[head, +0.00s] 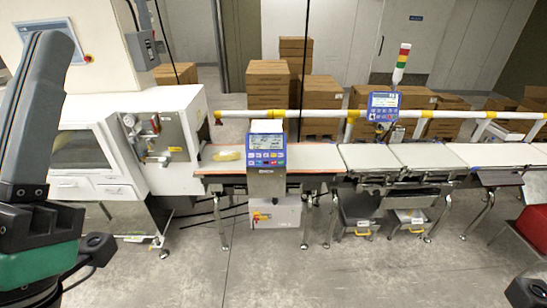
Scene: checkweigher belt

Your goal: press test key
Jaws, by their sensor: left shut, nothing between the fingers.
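The test key cannot be told apart at this size. Two blue panels with small keys show: the nearer panel (267,150) on a grey metal housing (266,185) in front of the belt, and a farther panel (383,107) behind the belt. Each has a pale screen above its rows of keys. My left gripper (97,246) is at the lower left, shut and empty, well apart from both panels. Its fingertips are hard to make out. A dark part of my right arm (527,293) shows at the bottom right corner; its fingers cannot be made out.
A conveyor belt (320,158) runs left to right, with a yellowish pack (227,155) on it near the white machine (120,140). A light tower (400,65) stands behind. Stacked cartons (268,85) line the back. The floor in front (330,270) is clear.

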